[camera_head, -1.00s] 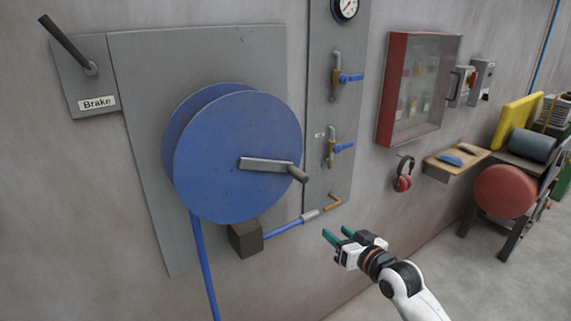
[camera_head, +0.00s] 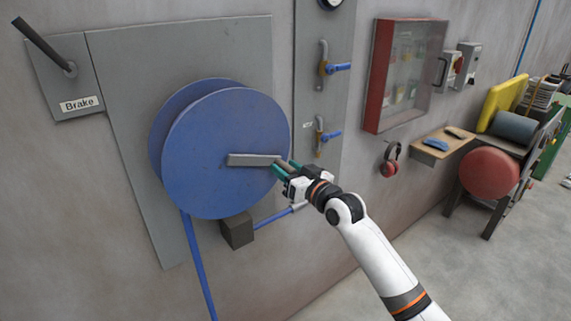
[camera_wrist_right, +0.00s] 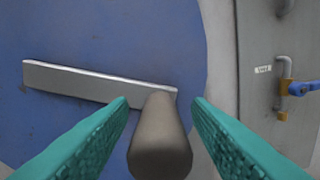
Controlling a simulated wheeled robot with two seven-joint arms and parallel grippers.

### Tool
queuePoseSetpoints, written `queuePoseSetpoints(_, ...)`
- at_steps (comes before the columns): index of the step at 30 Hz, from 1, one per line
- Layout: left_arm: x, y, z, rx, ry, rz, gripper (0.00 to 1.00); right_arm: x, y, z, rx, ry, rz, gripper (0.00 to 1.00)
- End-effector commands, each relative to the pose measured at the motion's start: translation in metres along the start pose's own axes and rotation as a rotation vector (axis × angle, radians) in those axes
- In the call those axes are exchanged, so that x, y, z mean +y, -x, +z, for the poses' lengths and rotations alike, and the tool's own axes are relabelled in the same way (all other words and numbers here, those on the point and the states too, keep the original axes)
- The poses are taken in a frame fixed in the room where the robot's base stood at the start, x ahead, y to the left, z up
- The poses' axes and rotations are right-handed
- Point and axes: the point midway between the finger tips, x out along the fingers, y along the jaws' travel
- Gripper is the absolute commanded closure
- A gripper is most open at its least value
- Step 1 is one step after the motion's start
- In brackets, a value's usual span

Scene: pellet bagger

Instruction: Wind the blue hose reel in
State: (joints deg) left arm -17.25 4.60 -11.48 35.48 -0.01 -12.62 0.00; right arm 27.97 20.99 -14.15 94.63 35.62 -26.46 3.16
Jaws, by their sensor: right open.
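The blue hose reel (camera_head: 215,190) is mounted on a grey wall plate, with blue hose (camera_head: 198,265) hanging from its lower left. Its crank arm (camera_head: 252,160) points right, and the dark knob at its end is mostly hidden by my gripper in the head view. My right gripper (camera_head: 284,170) is at the crank's end. In the right wrist view the crank knob (camera_wrist_right: 159,140) stands between the two open teal fingers, with gaps visible on both sides. The crank arm also shows there (camera_wrist_right: 85,80). My left gripper is not in view.
A brake lever (camera_head: 42,45) with a "Brake" label is on the wall at upper left. A dark block (camera_head: 236,231) sits below the reel. A panel with blue-handled valves (camera_head: 337,68) and a red-framed cabinet (camera_head: 378,75) are to the right. Red ear defenders (camera_head: 389,165) hang below it.

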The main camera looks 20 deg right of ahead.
Motion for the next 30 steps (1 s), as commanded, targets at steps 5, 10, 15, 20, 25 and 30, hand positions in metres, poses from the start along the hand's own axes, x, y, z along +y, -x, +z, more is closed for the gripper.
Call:
queuePoseSetpoints(5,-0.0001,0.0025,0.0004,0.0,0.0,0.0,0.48,0.0002,-0.0088,0.0002,0.0,0.0,0.0,0.55)
queuePoseSetpoints(10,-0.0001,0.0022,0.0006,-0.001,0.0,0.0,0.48,0.0,-0.0093,-0.0005,0.001,0.0,0.0,0.55)
queuePoseSetpoints(15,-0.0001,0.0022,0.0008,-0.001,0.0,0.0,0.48,0.0001,-0.0091,-0.0005,0.0,0.0,0.0,0.7)
queuePoseSetpoints(20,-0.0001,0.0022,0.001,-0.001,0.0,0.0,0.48,0.0,-0.0089,-0.0005,0.0,0.0,0.0,0.96)
queuePoseSetpoints(25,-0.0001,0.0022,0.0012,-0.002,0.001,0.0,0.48,-0.0001,-0.0089,-0.0005,0.001,0.0,0.0,1.0)
queuePoseSetpoints(30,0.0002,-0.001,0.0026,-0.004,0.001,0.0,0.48,-0.0014,-0.0116,-0.0032,0.001,-0.014,-0.001,1.0)
